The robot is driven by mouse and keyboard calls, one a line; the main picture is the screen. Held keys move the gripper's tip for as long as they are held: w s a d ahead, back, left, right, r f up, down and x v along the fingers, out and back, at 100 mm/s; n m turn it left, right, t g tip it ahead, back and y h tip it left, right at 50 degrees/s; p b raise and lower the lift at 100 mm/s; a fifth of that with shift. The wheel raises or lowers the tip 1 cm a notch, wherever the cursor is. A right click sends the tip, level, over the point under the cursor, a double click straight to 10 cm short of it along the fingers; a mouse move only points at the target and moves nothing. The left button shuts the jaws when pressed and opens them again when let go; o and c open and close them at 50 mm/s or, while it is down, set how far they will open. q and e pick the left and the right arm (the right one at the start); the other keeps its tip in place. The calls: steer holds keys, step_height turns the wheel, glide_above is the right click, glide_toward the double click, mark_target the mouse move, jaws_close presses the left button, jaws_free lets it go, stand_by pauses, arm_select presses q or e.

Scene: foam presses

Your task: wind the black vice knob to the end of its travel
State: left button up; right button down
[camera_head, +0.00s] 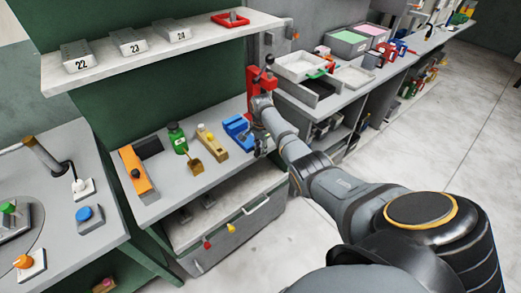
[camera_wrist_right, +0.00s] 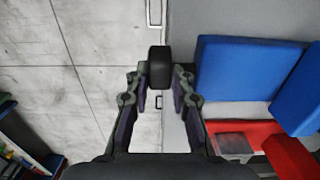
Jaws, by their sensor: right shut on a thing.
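The black vice knob (camera_wrist_right: 159,66) is a short dark cylinder between the fingertips of my right gripper (camera_wrist_right: 160,78) in the wrist view. The gripper is shut on it, one finger on each side. The blue vice (camera_wrist_right: 240,68) lies to the right of the knob there. In the head view the blue vice (camera_head: 237,131) sits at the right end of the grey bench, and my right gripper (camera_head: 262,146) is at its right side. The knob is too small and covered to make out in the head view. My left gripper is not in view.
On the bench, left of the vice, stand a tan block (camera_head: 212,141), a green bottle (camera_head: 177,138), a brass piece (camera_head: 194,165) and an orange device (camera_head: 137,172). A red press (camera_head: 257,80) stands close behind my right arm. Open floor (camera_wrist_right: 80,75) lies beyond the bench edge.

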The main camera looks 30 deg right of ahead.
steer(key=shift+d+y, duration=0.15)
steer(key=shift+y, duration=0.65)
steer(key=c, duration=1.4)
jaws_free()
steer(key=shift+d+f, duration=0.1)
steer(key=shift+c, duration=0.2)
step_height(320, 180, up, 12)
steer(key=d, duration=0.2)
steer(key=shift+w+f, duration=0.1)
